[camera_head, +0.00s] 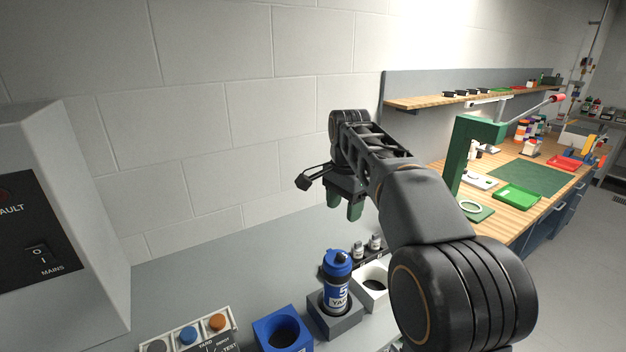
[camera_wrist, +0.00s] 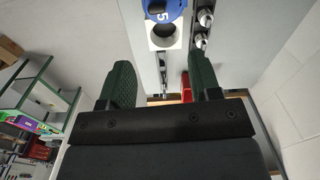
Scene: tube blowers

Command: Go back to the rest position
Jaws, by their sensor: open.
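My gripper (camera_head: 344,204) hangs above the grey bench in the head view, its green fingers pointing down. In the wrist view my gripper (camera_wrist: 160,85) shows two green fingers wide apart with nothing between them. A blue bottle (camera_head: 337,280) with a blue cap stands upright in a dark grey square holder (camera_head: 335,319), in front of and below the gripper. It is apart from the fingers. The bottle's blue part (camera_wrist: 163,10) also shows at the top edge of the wrist view. My arm hides part of the bench on the right.
A blue holder (camera_head: 283,331), a white holder (camera_head: 371,290) and small silver-topped pieces (camera_head: 368,246) stand near the bottle. A button panel (camera_head: 190,332) sits at the front left, below a grey cabinet (camera_head: 60,220). A wooden workbench (camera_head: 535,185) with a green press stands right. The bench's back left is clear.

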